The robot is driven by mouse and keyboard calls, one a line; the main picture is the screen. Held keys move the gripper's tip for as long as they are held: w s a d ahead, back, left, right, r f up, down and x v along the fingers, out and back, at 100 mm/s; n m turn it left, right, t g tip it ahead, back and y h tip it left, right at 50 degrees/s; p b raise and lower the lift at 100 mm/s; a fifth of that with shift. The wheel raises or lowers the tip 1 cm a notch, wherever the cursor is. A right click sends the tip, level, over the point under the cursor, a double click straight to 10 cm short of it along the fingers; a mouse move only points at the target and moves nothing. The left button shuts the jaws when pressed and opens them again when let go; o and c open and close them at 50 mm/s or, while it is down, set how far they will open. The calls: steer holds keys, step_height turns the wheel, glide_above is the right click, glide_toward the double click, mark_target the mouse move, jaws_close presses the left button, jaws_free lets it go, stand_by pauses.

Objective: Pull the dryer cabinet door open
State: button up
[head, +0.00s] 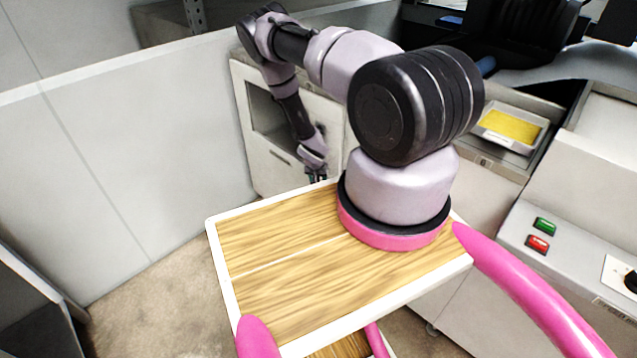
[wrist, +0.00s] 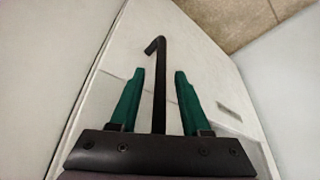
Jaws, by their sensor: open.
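The dryer cabinet (head: 252,165) is the pale unit against the wall, beyond my wooden deck in the head view. Its door has a dark window (head: 270,118) and looks shut. My gripper (head: 316,174) points down in front of the door's right part. In the wrist view its two green fingers (wrist: 158,95) are apart. A black bar with a bent end, seemingly the door handle (wrist: 159,75), runs between them, with a gap on each side. The bar's other end is hidden behind the gripper body. The pale door face (wrist: 215,75) lies beyond the fingers.
A pale partition wall (head: 140,150) stands left of the cabinet. At right are a tray with yellow contents (head: 511,126) and a machine panel with a green button (head: 544,226) and a red button (head: 537,244). Bare floor (head: 160,300) shows at lower left.

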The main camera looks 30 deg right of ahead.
steer(key=shift+w+d+f, duration=0.1)
steer(key=shift+f, duration=0.25)
jaws_close()
stand_by(1.2)
